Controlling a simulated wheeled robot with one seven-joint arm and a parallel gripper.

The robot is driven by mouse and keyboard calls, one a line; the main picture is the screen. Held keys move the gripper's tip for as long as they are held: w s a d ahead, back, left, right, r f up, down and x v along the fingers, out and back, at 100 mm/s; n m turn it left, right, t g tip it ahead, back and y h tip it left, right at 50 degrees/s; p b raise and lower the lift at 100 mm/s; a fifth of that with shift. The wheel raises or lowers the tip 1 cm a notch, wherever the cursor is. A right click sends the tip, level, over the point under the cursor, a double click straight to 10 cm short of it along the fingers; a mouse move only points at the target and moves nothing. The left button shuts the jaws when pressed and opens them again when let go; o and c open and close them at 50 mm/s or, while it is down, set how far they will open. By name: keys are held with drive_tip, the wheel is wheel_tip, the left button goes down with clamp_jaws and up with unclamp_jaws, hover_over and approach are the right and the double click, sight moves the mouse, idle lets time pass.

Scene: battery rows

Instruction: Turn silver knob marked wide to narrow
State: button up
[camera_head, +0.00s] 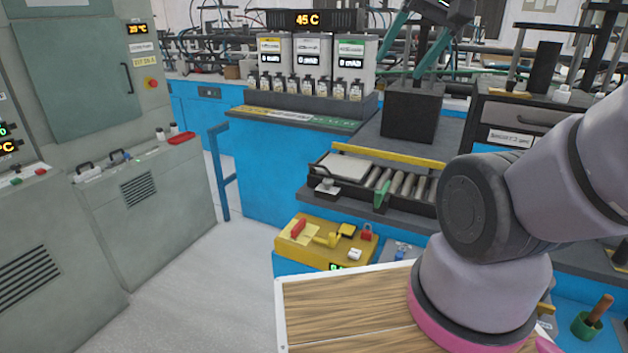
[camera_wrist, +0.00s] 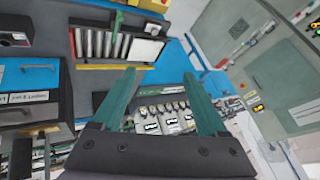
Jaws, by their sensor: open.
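No silver knob marked wide and narrow can be made out for certain. A small silver-grey part (camera_head: 326,187) sits at the front left corner of the roller conveyor (camera_head: 392,185); any marking on it is too small to read. The conveyor also shows upside down in the wrist view (camera_wrist: 112,66). My gripper (camera_head: 400,75) hangs at the top of the head view, above and behind the conveyor, near the black block. In the wrist view its two teal fingers (camera_wrist: 160,76) stand wide apart with nothing between them.
A yellow control box (camera_head: 318,246) with a red handle stands below the conveyor. Battery rows (camera_head: 312,72) stand behind left, beside a black block (camera_head: 412,112). My arm covers the right side. A wooden-topped surface (camera_head: 340,305) lies in front; floor at left is clear.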

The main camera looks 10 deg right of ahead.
drive_tip(key=m+g+h, duration=0.3)
drive_tip(key=m, duration=3.1)
hover_over(328, 181)
drive_tip(key=s+a, duration=0.1)
drive_tip(key=s, duration=0.4)
wheel_tip(328, 181, down, 31)
drive_tip(key=x, duration=1)
drive_tip(key=shift+w+r, duration=0.15)
drive_tip(key=shift+w, duration=0.15)
